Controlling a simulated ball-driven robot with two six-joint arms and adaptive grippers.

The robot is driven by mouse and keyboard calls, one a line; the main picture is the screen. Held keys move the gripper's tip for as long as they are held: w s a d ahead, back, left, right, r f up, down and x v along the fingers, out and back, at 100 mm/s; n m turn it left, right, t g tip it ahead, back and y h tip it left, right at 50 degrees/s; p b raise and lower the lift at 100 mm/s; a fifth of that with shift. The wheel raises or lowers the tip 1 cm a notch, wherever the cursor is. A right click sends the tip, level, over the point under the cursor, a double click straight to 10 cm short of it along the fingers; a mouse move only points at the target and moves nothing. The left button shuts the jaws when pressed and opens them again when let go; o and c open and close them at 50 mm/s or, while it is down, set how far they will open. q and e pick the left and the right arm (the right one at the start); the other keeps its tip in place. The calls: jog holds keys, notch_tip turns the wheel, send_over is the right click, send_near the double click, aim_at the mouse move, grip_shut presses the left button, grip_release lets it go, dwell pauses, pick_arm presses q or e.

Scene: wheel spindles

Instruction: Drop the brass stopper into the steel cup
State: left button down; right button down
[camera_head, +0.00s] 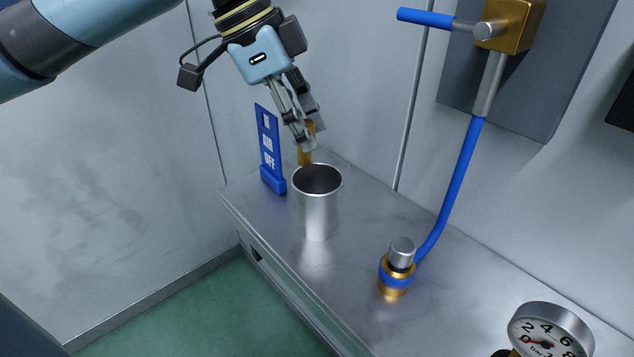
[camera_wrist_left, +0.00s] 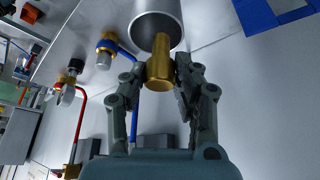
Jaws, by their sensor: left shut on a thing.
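The brass stopper (camera_wrist_left: 160,68) is a stepped golden cylinder between the fingers of my left gripper (camera_wrist_left: 159,80) in the wrist view. In the head view my left gripper (camera_head: 308,137) is shut on the stopper (camera_head: 306,157), which shows just above and behind the far rim of the steel cup. The steel cup (camera_head: 317,208) stands upright and open on the bench. In the wrist view the cup (camera_wrist_left: 155,8) is beyond the stopper, and the stopper's narrow end overlaps its mouth. I cannot tell whether stopper and cup touch. My right gripper is not in view.
A blue "AIR OFF" sign (camera_head: 269,150) stands left of the cup on the metal bench (camera_head: 345,270). A brass fitting with a blue hose (camera_head: 397,268) is to the right, and a gauge (camera_head: 550,335) at lower right. The bench between cup and fitting is clear.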

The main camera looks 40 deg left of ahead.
pick_arm(q)
jog(key=c, duration=0.9)
grip_release()
notch_tip(320, 180, up, 10)
jog(key=shift+r, duration=0.1)
